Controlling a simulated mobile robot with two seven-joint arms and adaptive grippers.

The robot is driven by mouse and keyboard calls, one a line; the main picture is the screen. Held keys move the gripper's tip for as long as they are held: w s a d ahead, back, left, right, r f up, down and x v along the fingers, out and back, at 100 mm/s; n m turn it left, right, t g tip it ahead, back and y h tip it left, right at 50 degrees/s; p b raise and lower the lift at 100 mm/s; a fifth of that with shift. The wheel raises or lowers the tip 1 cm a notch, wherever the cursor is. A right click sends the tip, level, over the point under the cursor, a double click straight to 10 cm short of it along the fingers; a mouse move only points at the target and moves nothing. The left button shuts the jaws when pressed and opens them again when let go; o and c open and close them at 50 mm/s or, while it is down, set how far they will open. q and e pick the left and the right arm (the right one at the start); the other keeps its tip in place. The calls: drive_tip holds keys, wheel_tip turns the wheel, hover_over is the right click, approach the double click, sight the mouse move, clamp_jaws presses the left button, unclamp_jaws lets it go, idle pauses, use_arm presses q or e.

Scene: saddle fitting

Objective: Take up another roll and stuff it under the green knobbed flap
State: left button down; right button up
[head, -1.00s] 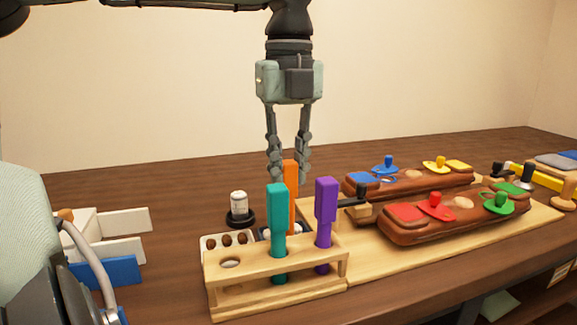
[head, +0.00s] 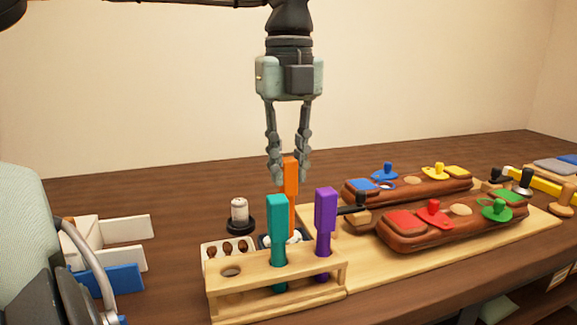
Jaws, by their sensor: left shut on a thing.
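My left gripper (head: 289,178) hangs over the rack and is shut on the orange-handled tool (head: 291,190). The tool is upright; its lower end is partly hidden behind the teal handle. White rolls (head: 294,239) lie in a dark tray behind the rack, mostly hidden by the handles. The green knobbed flap (head: 497,211) is on the right end of the near brown saddle panel (head: 450,233), well to the right of my left gripper. Whether anything lies under it cannot be seen. My right gripper is not in view.
The wooden rack (head: 222,284) holds teal (head: 278,228) and purple (head: 325,210) handled tools. A second brown panel (head: 410,191) lies behind the near one on a pale board (head: 370,276). A white spool (head: 239,210) and white-and-blue boxes (head: 110,277) stand left.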

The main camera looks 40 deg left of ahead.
use_arm(q)
drive_tip(key=shift+r, duration=2.5)
